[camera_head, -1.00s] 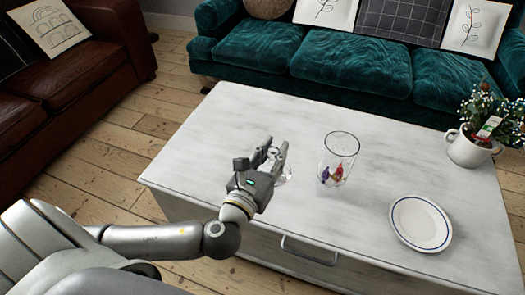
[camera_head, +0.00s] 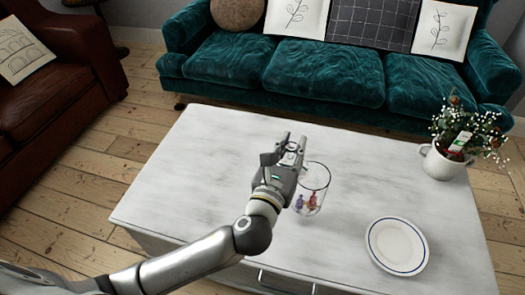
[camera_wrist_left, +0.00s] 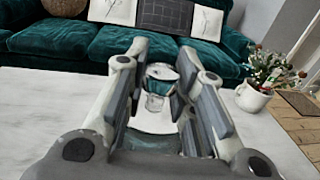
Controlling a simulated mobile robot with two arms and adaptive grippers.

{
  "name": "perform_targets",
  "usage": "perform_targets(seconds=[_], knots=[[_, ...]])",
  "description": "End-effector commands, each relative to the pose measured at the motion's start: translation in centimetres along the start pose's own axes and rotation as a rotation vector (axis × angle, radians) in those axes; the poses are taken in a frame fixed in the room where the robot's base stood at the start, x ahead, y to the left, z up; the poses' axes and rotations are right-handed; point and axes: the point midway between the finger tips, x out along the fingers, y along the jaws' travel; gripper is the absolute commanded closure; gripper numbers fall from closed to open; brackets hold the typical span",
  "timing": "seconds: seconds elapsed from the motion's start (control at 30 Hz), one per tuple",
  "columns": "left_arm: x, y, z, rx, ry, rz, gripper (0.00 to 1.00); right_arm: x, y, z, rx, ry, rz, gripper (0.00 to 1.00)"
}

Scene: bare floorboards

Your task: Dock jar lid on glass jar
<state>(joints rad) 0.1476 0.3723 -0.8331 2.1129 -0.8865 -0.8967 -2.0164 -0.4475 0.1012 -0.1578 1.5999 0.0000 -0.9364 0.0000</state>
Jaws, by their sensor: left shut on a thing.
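The glass jar (camera_head: 315,178) stands upright on the white table, open at the top, with small purple and red figures inside. My left gripper (camera_head: 289,147) is just left of the jar's rim in the head view and overlaps its left edge there. It is shut on the clear jar lid, of which only a little shows between the fingers (camera_head: 292,147). In the left wrist view the lid (camera_wrist_left: 161,73) sits between the two fingers (camera_wrist_left: 158,85). I cannot tell whether the lid touches the jar. My right gripper is not in view.
A white plate with a blue ring (camera_head: 397,246) lies at the table's right front. A white pot with a flowering plant (camera_head: 442,162) stands at the right back corner. The left part of the white table (camera_head: 190,170) is clear. A teal sofa (camera_head: 330,75) stands behind.

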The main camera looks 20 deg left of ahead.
Motion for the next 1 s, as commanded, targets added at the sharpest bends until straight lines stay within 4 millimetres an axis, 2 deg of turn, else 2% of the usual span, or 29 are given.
perform_targets(seconds=[0.03, 0.2, 0.43, 0.67, 1.0], knots=[[0.6, -1.3, 1.2, -0.004, -0.006, -0.015, 1.00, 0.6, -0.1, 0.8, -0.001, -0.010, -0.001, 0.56], [1.8, -4.2, 2.7, 0.000, -0.014, -0.055, 1.00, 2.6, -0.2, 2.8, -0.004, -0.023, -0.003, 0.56], [2.4, -5.8, 3.4, 0.005, -0.019, -0.077, 1.00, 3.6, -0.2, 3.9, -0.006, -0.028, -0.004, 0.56], [2.4, -5.9, 2.8, 0.005, -0.019, -0.078, 1.00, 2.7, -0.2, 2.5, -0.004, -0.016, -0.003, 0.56], [2.4, -5.8, 1.8, 0.004, -0.020, -0.077, 1.00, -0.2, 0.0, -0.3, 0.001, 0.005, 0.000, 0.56]])
